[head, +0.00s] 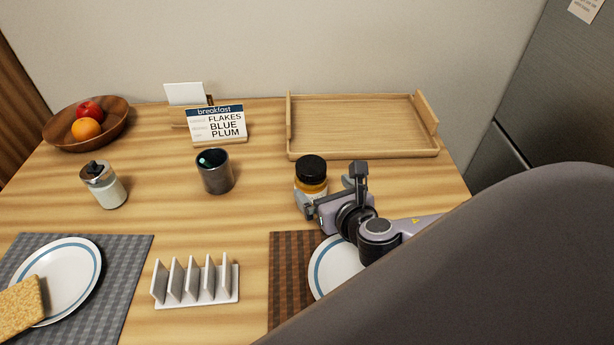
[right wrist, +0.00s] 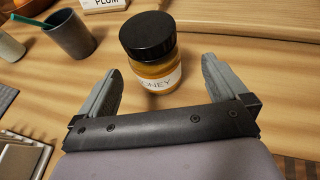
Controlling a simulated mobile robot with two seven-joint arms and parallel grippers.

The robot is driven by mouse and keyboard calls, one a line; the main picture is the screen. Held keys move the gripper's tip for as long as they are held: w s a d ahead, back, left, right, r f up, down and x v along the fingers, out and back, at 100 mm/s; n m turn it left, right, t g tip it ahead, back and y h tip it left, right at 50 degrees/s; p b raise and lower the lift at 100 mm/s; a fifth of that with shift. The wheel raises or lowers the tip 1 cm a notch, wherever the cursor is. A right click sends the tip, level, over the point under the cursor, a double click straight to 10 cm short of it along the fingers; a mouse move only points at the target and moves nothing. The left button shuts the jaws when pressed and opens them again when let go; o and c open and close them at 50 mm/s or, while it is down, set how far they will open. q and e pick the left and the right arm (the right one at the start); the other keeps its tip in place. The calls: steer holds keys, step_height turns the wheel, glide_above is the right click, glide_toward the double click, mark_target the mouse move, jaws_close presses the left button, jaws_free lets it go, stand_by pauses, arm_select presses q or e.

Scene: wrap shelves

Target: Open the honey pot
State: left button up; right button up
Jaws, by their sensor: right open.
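The honey pot (head: 312,176) is a small amber jar with a black lid. It stands upright on the table in front of the wooden tray, with its lid on. In the right wrist view the honey pot (right wrist: 154,66) shows a white label reading honey. My right gripper (head: 332,195) is open just in front of the pot. In the right wrist view the fingertips of my right gripper (right wrist: 162,72) lie to the left and right of the pot's near side, with visible gaps. My left gripper is not in view.
The wooden tray (head: 362,151) is behind the pot. A plate (head: 322,272) lies under my right arm.

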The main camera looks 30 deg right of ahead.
steer(key=shift+a+x, duration=0.2)
steer(key=shift+x, duration=1.35)
steer(key=shift+a+x, duration=0.2)
steer(key=shift+x, duration=1.35)
steer(key=shift+w, duration=0.1)
steer(key=c, duration=1.3)
